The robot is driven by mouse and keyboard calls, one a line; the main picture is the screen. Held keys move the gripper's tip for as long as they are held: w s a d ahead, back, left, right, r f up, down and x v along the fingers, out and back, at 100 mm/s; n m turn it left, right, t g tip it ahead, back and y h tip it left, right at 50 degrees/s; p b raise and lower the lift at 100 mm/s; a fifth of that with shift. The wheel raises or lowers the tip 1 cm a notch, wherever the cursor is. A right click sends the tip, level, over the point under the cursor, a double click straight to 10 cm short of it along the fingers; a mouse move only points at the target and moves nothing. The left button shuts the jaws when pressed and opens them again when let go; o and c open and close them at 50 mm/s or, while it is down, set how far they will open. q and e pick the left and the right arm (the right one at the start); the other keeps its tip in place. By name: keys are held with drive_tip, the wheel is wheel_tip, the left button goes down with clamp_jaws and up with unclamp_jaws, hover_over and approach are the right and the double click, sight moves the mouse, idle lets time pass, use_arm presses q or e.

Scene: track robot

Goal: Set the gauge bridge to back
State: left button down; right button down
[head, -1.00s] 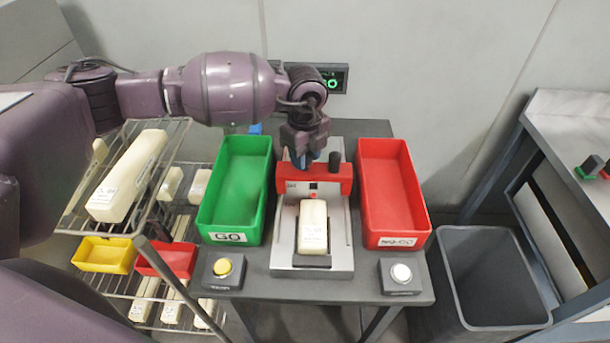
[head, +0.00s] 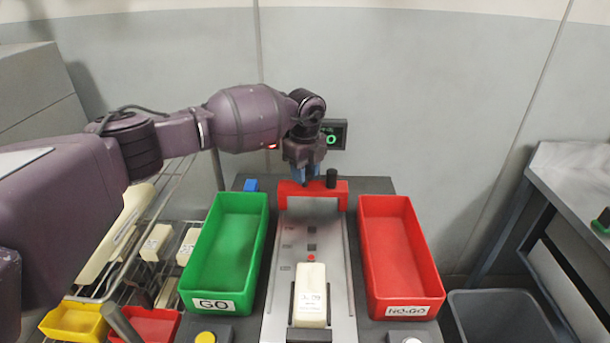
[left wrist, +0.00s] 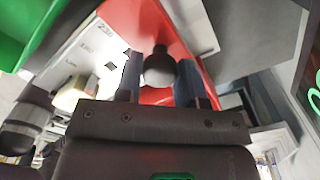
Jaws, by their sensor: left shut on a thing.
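The red gauge bridge (head: 296,196) spans the far end of the grey gauge plate (head: 338,262), beyond the printed marks. A pale labelled block (head: 311,290) lies at the plate's near end, well clear of the bridge. My left gripper (head: 312,176) is over the bridge, its blue fingers pointing down. In the left wrist view, the fingers (left wrist: 160,82) are shut around a dark round knob (left wrist: 160,66) on the red bridge (left wrist: 142,25). My right gripper is not in view.
The green GO bin (head: 200,270) stands left of the plate, the red NO-GO bin (head: 437,270) right of it. A wire rack is at left, a grey bin (head: 500,318) at lower right.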

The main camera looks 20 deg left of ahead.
use_arm(q)
drive_tip(key=shift+w+a+r, duration=0.1)
drive_tip(key=shift+w+r, duration=0.05)
drive_tip(key=shift+r, duration=0.05)
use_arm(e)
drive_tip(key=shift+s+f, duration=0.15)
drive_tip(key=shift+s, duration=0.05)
use_arm(q)
drive_tip(key=c, duration=1.1)
unclamp_jaws()
drive_tip(key=o, duration=0.3)
drive_tip(key=shift+w+f, duration=0.15)
drive_tip(key=shift+o, duration=0.2)
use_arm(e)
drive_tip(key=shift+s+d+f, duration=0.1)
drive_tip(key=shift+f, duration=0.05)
use_arm(q)
wheel_tip(320, 180, up, 10)
drive_tip(key=shift+f+p, duration=0.2)
drive_tip(key=shift+p, duration=0.35)
drive_tip(key=shift+r, duration=0.65)
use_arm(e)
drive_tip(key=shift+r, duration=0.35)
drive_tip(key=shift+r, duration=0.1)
